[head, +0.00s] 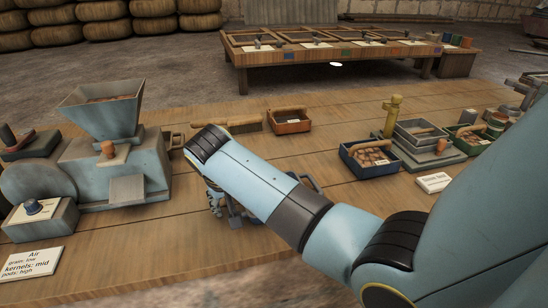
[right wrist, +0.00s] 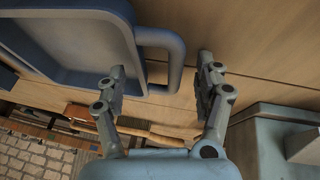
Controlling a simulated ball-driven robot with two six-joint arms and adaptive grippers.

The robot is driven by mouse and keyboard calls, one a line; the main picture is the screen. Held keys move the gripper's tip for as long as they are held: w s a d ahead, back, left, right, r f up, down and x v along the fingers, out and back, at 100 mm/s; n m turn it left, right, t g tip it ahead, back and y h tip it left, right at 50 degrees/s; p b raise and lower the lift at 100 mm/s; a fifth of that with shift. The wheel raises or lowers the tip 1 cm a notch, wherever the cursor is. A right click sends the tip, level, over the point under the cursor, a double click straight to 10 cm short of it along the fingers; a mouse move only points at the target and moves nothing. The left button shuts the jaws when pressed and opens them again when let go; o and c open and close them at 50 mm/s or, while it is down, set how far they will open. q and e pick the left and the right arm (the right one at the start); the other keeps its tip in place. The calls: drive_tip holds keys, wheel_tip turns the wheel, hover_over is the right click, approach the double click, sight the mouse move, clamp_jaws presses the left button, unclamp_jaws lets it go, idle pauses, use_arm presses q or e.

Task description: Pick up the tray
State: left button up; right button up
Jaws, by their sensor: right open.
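The tray (right wrist: 62,38) is blue-grey with raised walls and a looped handle (right wrist: 178,62); it fills the upper left of the right wrist view. In the head view my right arm hides most of it, and a looped handle (head: 311,183) shows to the arm's right. My right gripper (right wrist: 162,70) is open and empty, its two fingers on either side of the handle in the picture. I cannot tell whether they are level with it or above it. In the head view the right gripper (head: 215,203) is partly hidden under my forearm. My left gripper is not in view.
A grey hopper machine (head: 113,165) stands at the left of the wooden bench. A small red-brown box (head: 290,127) and a wooden tool (head: 240,125) lie behind my arm. A blue bin (head: 370,170) and grey scale (head: 425,152) stand to the right. White cards lie near the edges.

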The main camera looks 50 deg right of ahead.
clamp_jaws()
idle(0.3)
drive_tip(key=shift+r, duration=0.15)
